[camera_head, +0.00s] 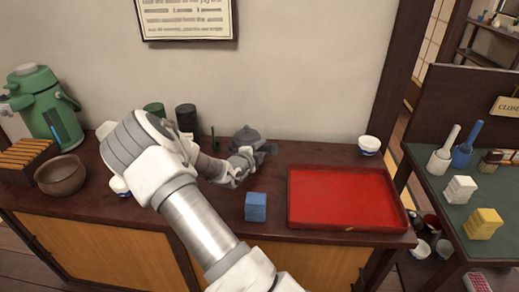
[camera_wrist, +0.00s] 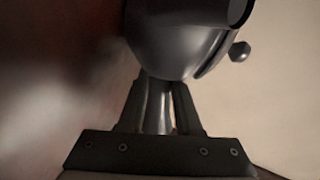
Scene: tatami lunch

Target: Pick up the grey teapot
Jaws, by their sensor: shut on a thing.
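The grey teapot (camera_head: 247,137) is on the dark wooden counter near the wall, in the middle of the head view. Its lid and upper body show; my arm hides its lower left part. My gripper (camera_head: 258,152) reaches it from the front. In the wrist view the teapot (camera_wrist: 180,45) fills the top, and my gripper's two fingers (camera_wrist: 160,108) are closed on a narrow part that sticks out from its body. I cannot tell whether the teapot is touching the counter.
A white and blue cup (camera_head: 369,145) stands behind the tray. Dark canisters (camera_head: 187,119) stand left of the teapot. A brown bowl (camera_head: 61,175) and green flask (camera_head: 45,105) are far left.

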